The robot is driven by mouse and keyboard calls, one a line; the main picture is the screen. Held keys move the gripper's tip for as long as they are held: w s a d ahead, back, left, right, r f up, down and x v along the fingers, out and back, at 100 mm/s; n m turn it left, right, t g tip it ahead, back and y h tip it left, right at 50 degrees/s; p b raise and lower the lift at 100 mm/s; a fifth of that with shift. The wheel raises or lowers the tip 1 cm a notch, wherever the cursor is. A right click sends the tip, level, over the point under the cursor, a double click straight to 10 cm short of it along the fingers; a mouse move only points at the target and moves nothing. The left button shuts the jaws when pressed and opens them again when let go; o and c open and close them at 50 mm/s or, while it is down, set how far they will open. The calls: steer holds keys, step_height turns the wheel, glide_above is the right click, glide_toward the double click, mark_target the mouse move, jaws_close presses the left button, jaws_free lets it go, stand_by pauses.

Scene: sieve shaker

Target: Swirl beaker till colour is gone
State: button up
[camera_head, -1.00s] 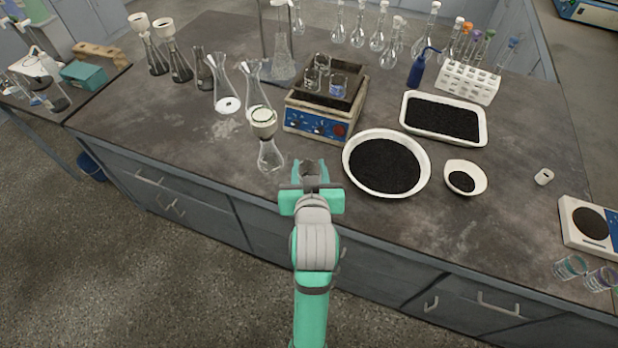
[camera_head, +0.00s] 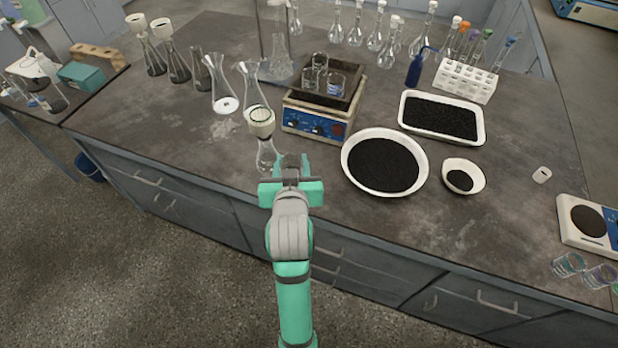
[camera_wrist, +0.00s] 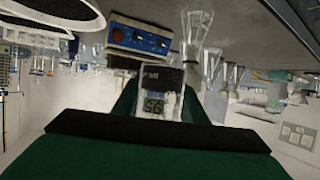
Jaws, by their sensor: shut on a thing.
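My gripper (camera_head: 291,164) is over the front edge of the bench, shut on a small glass beaker (camera_wrist: 158,104). The beaker stands out between the green fingers in the wrist view, with printed markings and a dark band across it. Whether the band is contents cannot be told, and no liquid colour shows clearly. In the head view the beaker is mostly hidden by the gripper. A blue-fronted shaker (camera_head: 313,122) stands behind, with several small glass beakers in its tray; one beaker (camera_head: 336,84) looks bluish.
A conical flask with a funnel (camera_head: 262,124) stands close left of my gripper. A wide dish of black grains (camera_head: 424,165) lies to the right, with a small bowl (camera_head: 478,170) and a white tray (camera_head: 481,138).

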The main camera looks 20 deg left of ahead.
steer(key=shift+s, duration=0.7)
steer(key=shift+d, duration=2.05)
steer(key=shift+w+a, duration=0.7)
steer(key=shift+a, duration=0.3)
steer(key=shift+w+a, duration=0.65)
steer(key=shift+a, duration=0.35)
steer(key=shift+s, duration=1.4)
steer(key=shift+w+d, duration=0.2)
steer(key=shift+d, duration=0.85)
steer(key=shift+w+d, duration=0.15)
steer(key=shift+d, duration=0.85)
